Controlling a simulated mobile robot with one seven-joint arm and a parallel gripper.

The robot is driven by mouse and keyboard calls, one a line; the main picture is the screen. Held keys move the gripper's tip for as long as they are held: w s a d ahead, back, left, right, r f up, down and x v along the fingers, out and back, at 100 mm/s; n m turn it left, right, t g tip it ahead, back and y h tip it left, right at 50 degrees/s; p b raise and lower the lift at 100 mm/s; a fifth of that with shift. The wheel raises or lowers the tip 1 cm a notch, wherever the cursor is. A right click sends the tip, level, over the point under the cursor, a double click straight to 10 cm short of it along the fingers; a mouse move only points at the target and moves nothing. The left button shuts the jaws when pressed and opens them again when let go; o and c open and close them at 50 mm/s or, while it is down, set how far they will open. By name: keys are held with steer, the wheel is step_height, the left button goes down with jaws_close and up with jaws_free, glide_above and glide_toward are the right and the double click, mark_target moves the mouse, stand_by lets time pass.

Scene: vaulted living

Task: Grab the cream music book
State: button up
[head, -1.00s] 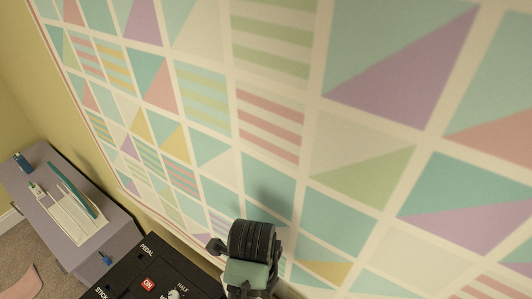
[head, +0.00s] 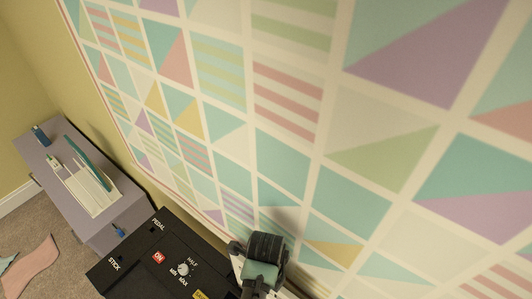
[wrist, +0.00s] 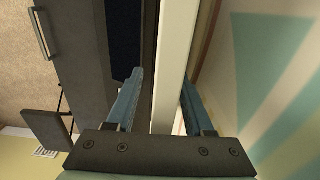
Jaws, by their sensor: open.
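A cream slab that looks like the edge of the music book (wrist: 175,70) runs upright through the wrist view. My gripper (wrist: 161,80) is open, with one blue finger on each side of this edge. The left finger has a visible gap to it; whether the right finger touches it I cannot tell. In the head view my arm's end (head: 264,262) is low in the middle, by the patterned wall, and its fingers are hidden. A pale edge shows beside it there, too little to name surely.
A black panel with a knob (head: 165,262) lies left of my arm. A grey-purple cabinet (head: 62,190) carries a white sheet (head: 92,190) and small items. The patterned wall (head: 290,150) is close on the right. A dark cabinet with a handle (wrist: 70,60) fills the wrist view's left.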

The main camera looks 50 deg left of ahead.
jaws_close()
stand_by(1.4)
